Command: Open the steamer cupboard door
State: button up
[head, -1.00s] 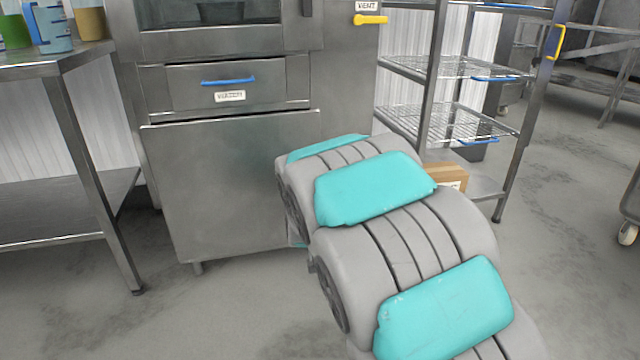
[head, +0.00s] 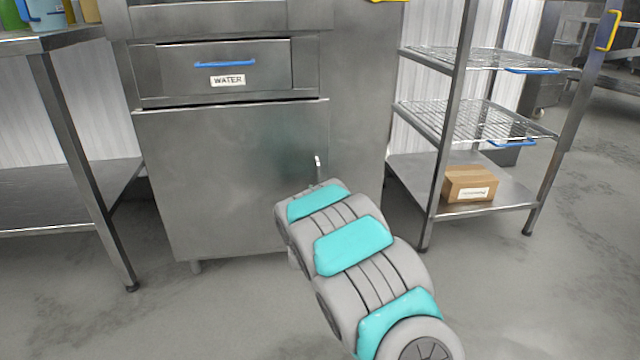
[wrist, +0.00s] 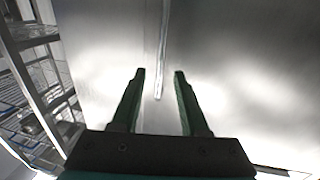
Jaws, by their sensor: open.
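The steamer cupboard door (head: 220,185) is a plain steel panel below the water drawer. It looks shut in the head view. The top of its upright bar handle (head: 318,166) shows near the door's right edge, and my arm hides the rest. In the wrist view the handle (wrist: 164,45) runs down from the top edge and ends between my fingers. My gripper (wrist: 160,72) is open, with one dark green finger on each side of the handle in the picture. I cannot tell whether either finger touches it. In the head view my gripper is hidden behind my arm.
The water drawer (head: 225,75) with a blue handle is above the door. A wire rack (head: 460,122) with a cardboard box (head: 470,183) stands to the right. A steel table (head: 60,165) stands to the left. Floor is clear before the door.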

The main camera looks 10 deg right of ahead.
jog(key=w, duration=0.2)
jog(key=w+d, duration=0.1)
jog(key=w, duration=0.2)
jog(key=shift+w, duration=0.25)
grip_shut()
dwell(1.4)
